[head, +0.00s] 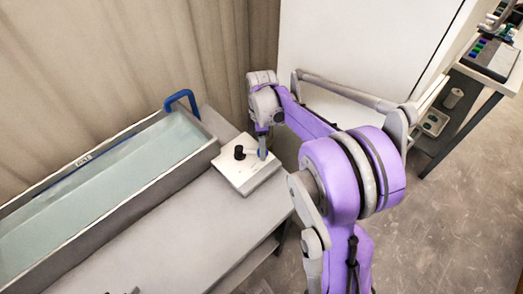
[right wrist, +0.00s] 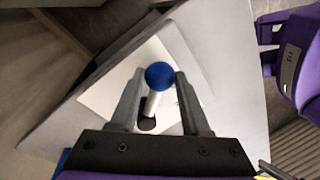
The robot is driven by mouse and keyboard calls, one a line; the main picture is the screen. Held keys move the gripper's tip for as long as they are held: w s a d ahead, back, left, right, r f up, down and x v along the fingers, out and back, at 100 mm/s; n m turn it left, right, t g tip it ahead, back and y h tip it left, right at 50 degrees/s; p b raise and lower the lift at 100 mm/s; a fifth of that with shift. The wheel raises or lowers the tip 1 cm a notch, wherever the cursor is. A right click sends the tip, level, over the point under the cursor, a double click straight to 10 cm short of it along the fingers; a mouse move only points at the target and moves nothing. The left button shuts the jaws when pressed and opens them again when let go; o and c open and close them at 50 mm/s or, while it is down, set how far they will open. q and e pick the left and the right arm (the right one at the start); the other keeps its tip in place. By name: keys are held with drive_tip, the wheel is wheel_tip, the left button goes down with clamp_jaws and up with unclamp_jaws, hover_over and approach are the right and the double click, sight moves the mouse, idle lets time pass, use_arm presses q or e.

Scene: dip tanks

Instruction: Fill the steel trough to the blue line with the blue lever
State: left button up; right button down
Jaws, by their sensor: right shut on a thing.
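The steel trough (head: 150,192) is long and lies at the left of the head view, with pale blue-green liquid (head: 90,205) in it. A small label (head: 83,160) sits on its far inner wall; I cannot read the level against a line. A white control box (head: 236,174) stands at its right end. The blue lever (right wrist: 160,76) has a ball top on a pale stem, rising tilted from a dark opening. My right gripper (head: 262,138) is over the box and shut on the lever, one finger on each side in the right wrist view (right wrist: 159,84).
A blue tube or handle (head: 180,97) arches over the trough's far right corner. A curtain (head: 120,50) hangs behind; another table stands far right.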

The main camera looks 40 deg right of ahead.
drive_tip(key=shift+w+d, duration=0.1)
idle(0.5)
drive_tip(key=shift+c, duration=1.9)
unclamp_jaws()
drive_tip(key=shift+r, duration=0.15)
use_arm(q)
drive_tip(key=shift+w+r+p, duration=0.1)
drive_tip(key=shift+r+p, duration=0.25)
drive_tip(key=shift+r, duration=0.05)
use_arm(e)
wheel_tip(320, 180, up, 10)
drive_tip(key=w+d, duration=0.1)
drive_tip(key=shift+w+r, duration=0.2)
drive_tip(key=shift+w, duration=0.2)
